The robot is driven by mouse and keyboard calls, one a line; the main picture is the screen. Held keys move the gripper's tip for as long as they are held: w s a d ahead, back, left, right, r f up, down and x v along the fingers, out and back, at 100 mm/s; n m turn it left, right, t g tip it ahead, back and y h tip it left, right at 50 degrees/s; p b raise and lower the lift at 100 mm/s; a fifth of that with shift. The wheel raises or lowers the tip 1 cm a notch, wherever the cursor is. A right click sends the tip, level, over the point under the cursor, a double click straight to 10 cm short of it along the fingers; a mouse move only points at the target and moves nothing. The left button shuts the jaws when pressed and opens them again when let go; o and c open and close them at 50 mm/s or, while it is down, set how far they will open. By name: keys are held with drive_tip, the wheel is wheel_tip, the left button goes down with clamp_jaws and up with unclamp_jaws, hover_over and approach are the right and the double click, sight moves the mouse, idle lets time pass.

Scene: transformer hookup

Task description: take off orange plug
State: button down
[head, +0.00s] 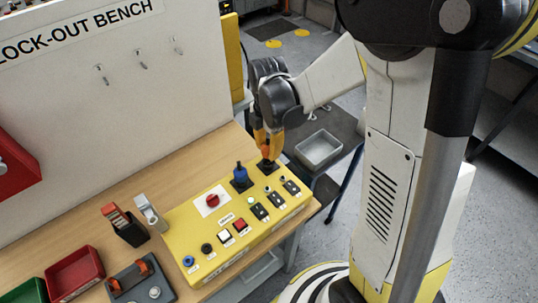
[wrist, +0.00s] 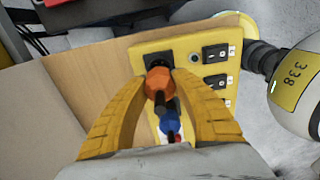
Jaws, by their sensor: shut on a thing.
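The orange plug (wrist: 158,84) is at the black socket (wrist: 158,60) at the end of the yellow control box (wrist: 185,45). In the head view the plug (head: 267,152) shows only in part under my gripper (head: 267,143). In the wrist view the yellow fingers of my gripper (wrist: 160,82) close on the plug from both sides. The plug appears to be at its socket; I cannot tell whether it is fully seated. A blue plug (head: 240,173) stands upright in the neighbouring socket, and it also shows in the wrist view (wrist: 170,124).
The yellow box has a red rotary switch (head: 212,200), several black rocker switches and push buttons. Red (head: 75,272) and green (head: 25,291) bins and a grey device (head: 140,281) are on the bench at left. A grey tray (head: 318,149) sits beyond the bench.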

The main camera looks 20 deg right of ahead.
sight(268, 136)
idle(0.3)
drive_tip(key=shift+r+p, duration=1.8)
drive_tip(key=shift+r, duration=0.75)
drive_tip(key=shift+f, duration=0.15)
